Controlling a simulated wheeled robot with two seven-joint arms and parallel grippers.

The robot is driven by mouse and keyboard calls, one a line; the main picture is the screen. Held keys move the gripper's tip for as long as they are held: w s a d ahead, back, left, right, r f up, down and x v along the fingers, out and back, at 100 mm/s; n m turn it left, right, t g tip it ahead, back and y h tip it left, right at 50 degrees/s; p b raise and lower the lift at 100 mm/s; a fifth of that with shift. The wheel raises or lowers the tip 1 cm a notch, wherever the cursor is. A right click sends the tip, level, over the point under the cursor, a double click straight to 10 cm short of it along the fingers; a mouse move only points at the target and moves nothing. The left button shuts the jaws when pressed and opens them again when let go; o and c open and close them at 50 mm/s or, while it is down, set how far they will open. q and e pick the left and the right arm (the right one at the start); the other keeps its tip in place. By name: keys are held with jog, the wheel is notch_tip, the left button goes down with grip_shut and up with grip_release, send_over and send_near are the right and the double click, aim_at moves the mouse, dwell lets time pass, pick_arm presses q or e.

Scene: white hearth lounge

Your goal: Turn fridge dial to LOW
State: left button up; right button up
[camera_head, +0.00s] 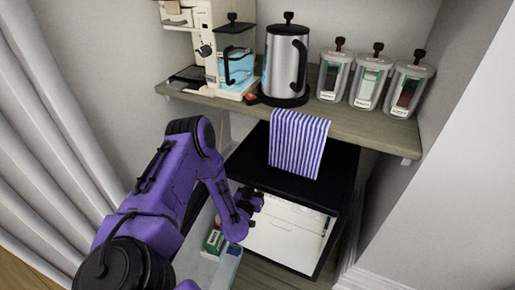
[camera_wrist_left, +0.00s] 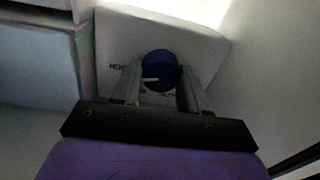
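A black mini fridge (camera_head: 336,165) stands under the shelf with its front open and a white interior (camera_head: 285,232). My left gripper (camera_head: 250,200) reaches into the upper left of the opening. In the left wrist view, a round blue dial (camera_wrist_left: 160,68) sits on a pale panel (camera_wrist_left: 200,48) between the two fingers of my left gripper (camera_wrist_left: 160,82). Its white mark points left, toward lettering that looks like HIGH; other lettering below is mostly hidden. The fingers flank the dial closely; whether they press on it I cannot tell. My right gripper is not in view.
A striped towel (camera_head: 298,145) hangs from the wooden shelf (camera_head: 345,127) over the fridge top. A coffee machine (camera_head: 204,28), a steel kettle (camera_head: 284,62) and three jars (camera_head: 368,82) stand on the shelf. A green carton (camera_head: 213,241) sits in the door rack (camera_head: 222,268).

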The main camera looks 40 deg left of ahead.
pick_arm(q)
jog(key=shift+n, duration=0.4)
jog(key=shift+s+f+n+h, duration=0.1)
jog(key=shift+n+h, duration=0.25)
jog(key=shift+n, duration=4.2)
jog(key=shift+s+f+n+h, duration=0.1)
jog(key=shift+n+h, duration=0.25)
jog(key=shift+n, duration=4.2)
jog(key=o, duration=1.1)
jog(key=shift+a+r, duration=0.1)
jog(key=shift+c, duration=0.2)
jog(key=v, duration=1)
jog(key=shift+s, duration=0.2)
